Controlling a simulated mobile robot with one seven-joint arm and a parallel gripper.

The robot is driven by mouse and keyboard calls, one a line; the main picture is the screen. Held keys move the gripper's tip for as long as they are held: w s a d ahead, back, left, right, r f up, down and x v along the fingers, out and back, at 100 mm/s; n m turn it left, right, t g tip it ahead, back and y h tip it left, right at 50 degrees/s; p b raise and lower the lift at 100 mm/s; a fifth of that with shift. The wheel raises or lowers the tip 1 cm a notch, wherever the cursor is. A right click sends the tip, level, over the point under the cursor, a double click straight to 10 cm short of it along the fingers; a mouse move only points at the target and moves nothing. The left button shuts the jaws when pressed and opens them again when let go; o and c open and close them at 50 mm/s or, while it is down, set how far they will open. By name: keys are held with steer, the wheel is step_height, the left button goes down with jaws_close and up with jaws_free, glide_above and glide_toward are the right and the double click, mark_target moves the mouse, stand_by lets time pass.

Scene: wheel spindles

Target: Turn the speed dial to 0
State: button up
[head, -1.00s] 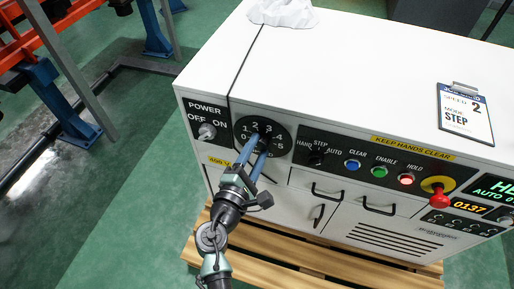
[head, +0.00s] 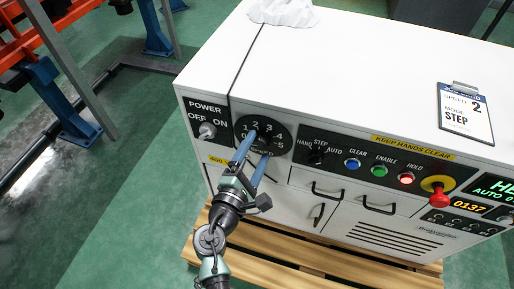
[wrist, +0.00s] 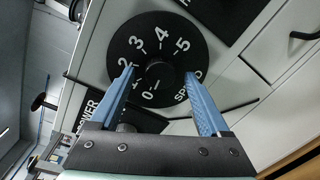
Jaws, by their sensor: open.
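The speed dial (head: 277,149) is a round black plate with white numbers 0 to 5 on the front panel of a white machine. In the wrist view its dark centre knob (wrist: 160,75) shows between my fingertips. The white mark on the knob is too small to tell which number it points at. My gripper (head: 258,144) is open, with its two blue fingers apart and pointing at the dial. In the wrist view the gripper (wrist: 160,78) has one fingertip on each side of the knob, and I cannot tell whether either touches it. In the head view the fingers partly cover the dial's lower left.
The power switch (head: 207,130) is left of the dial. The mode knob (head: 317,157), the coloured buttons and a red emergency stop (head: 439,199) are to the right. A clipboard (head: 466,112) on top reads speed 2, mode STEP. Drawer handles sit below.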

steer(key=p+v, duration=0.1)
steer(key=v, duration=1.1)
